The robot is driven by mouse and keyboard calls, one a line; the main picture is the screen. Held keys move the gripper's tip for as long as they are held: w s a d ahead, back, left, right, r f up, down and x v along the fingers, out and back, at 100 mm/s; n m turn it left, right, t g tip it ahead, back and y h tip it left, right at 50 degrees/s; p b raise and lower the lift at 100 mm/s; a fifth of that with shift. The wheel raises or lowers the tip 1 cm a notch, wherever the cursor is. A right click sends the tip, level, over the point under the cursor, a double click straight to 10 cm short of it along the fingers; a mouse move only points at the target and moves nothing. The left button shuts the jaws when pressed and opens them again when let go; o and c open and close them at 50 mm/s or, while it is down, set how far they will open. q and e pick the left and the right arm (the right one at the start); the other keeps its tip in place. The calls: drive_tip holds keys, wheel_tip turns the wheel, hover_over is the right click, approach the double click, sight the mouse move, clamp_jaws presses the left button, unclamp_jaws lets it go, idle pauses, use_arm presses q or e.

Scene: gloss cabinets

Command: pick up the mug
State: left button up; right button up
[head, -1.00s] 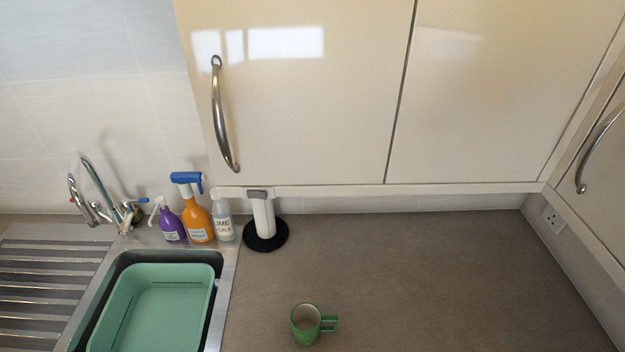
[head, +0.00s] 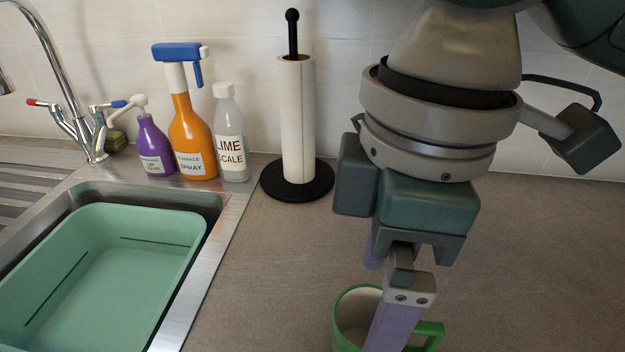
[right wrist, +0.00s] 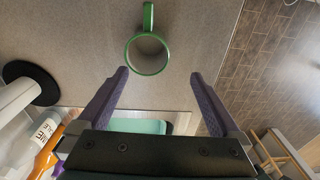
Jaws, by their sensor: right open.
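The green mug (head: 352,312) stands on the counter at the bottom of the head view, with a pale inside and its handle to the right. My right gripper (head: 378,300) is over it with purple fingers pointing down, and one finger hides part of the mug. In the right wrist view the fingers of my right gripper (right wrist: 159,73) are spread wide and empty. The mug (right wrist: 147,56) is just beyond the fingertips, roughly between them, its handle pointing away. I cannot tell whether a finger touches it. My left gripper is not in view.
A sink with a green basin (head: 110,285) is on the left. A purple bottle (head: 155,148), an orange spray bottle (head: 192,135), a clear bottle (head: 231,140) and a paper towel holder (head: 297,120) stand at the back. The counter between sink and mug is clear.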

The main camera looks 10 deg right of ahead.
drive_tip(key=shift+h, duration=0.3)
drive_tip(key=f, duration=0.2)
drive_tip(key=w+f, duration=0.1)
drive_tip(key=f, duration=0.1)
drive_tip(key=d+f+b, duration=0.1)
drive_tip(key=f, duration=0.1)
drive_tip(key=shift+w, duration=0.2)
wheel_tip(320, 180, down, 5)
drive_tip(key=shift+w+f, duration=0.1)
drive_tip(key=shift+f, duration=0.1)
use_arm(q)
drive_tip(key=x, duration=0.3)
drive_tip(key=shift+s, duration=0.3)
use_arm(e)
clamp_jaws()
use_arm(q)
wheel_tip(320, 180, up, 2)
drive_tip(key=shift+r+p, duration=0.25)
drive_tip(key=shift+p, duration=0.75)
use_arm(e)
wheel_tip(320, 180, up, 20)
